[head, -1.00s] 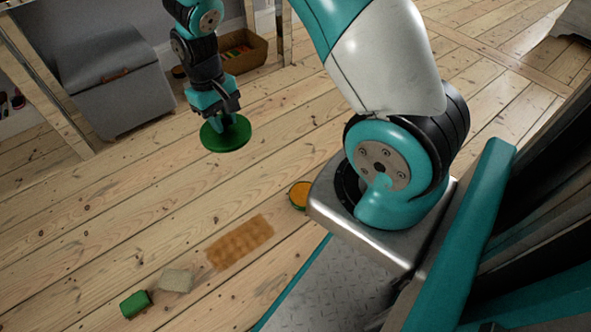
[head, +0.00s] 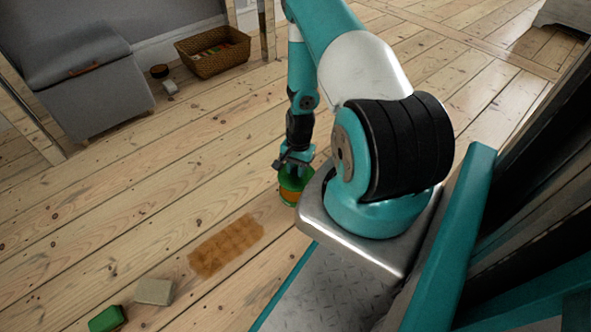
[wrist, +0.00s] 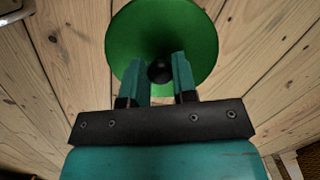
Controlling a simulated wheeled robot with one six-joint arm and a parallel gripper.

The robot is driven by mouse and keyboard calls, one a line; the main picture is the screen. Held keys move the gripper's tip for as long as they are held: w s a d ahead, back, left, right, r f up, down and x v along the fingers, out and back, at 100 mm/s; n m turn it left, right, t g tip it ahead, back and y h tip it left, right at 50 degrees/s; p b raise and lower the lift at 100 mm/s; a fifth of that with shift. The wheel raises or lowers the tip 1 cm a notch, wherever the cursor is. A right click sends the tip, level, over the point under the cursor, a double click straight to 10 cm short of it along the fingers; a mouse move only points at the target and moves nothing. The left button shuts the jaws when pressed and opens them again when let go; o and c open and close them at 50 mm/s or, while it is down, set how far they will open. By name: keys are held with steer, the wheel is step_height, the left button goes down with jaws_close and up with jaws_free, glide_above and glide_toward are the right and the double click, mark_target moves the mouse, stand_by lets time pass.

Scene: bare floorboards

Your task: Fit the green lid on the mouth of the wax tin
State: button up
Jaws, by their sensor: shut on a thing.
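My gripper (head: 293,163) is shut on the black knob (wrist: 160,71) of the green lid (wrist: 166,28). In the head view the lid (head: 294,178) is over the wax tin (head: 290,196), beside my base. Some orange wax still shows below the lid's near edge, so the mouth is not fully hidden. I cannot tell whether lid and tin touch. In the wrist view the lid is a wide disc beyond the fingertips, and the tin is hidden.
A brown wax patch (head: 226,246) marks the boards. A pale block (head: 154,291) and a green block (head: 106,319) lie at lower left. A wicker basket (head: 213,54), a grey chest (head: 82,75) and small items stand at the back. The middle floor is clear.

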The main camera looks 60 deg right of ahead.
mark_target(296, 179)
steer(key=shift+f+b, duration=2.85)
steer(key=shift+f, duration=0.1)
steer(key=shift+r+p, duration=0.15)
steer(key=shift+p, duration=0.15)
steer(key=shift+a, duration=0.15)
steer(key=shift+f, duration=0.35)
steer(key=o, duration=1)
step_height(296, 179, up, 17)
steer(key=d+p, duration=0.2)
steer(key=p, duration=0.7)
steer(key=shift+w+d+p, duration=0.3)
steer(key=shift+p, duration=0.05)
steer(key=shift+r, duration=0.15)
